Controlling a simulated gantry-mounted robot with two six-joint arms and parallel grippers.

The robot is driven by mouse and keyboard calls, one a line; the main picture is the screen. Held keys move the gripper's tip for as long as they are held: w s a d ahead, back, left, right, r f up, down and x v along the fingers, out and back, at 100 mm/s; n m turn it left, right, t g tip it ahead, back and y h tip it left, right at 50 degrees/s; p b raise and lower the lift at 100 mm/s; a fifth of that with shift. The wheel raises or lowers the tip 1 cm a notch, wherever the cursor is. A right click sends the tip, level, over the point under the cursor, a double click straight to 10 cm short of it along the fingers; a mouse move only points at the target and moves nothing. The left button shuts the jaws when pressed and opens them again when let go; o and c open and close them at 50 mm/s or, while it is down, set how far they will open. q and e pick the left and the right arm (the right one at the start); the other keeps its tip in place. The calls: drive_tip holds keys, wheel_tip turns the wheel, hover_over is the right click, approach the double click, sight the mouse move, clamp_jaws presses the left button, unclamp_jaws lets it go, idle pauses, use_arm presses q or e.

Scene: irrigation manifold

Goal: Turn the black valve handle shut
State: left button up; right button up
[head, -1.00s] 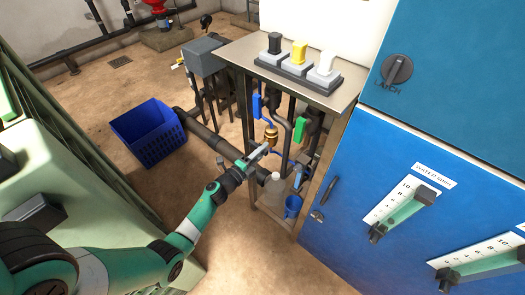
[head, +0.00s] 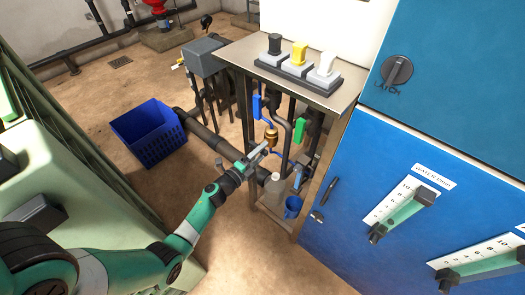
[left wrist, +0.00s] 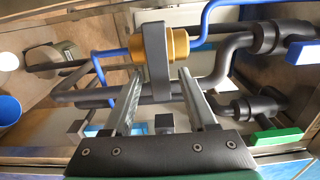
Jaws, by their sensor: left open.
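The valve with a brass body (left wrist: 180,44) sits on the manifold pipes; it also shows in the head view (head: 271,138). A flat dark grey handle (left wrist: 154,62) stands across it, and I take this as the black valve handle. My left gripper (left wrist: 159,74) is open, with one finger on each side of the handle's lower end. I cannot tell whether either finger touches it. In the head view my left gripper (head: 263,151) reaches the brass valve from the front left and hides the handle. My right gripper is not in view.
A blue handle (left wrist: 302,52) and a green handle (left wrist: 276,137) sit on neighbouring pipes. A steel bench top (head: 350,93) with switches covers the manifold.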

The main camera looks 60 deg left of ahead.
use_arm(q)
drive_tip(key=p+v, duration=0.3)
drive_tip(key=v, duration=0.8)
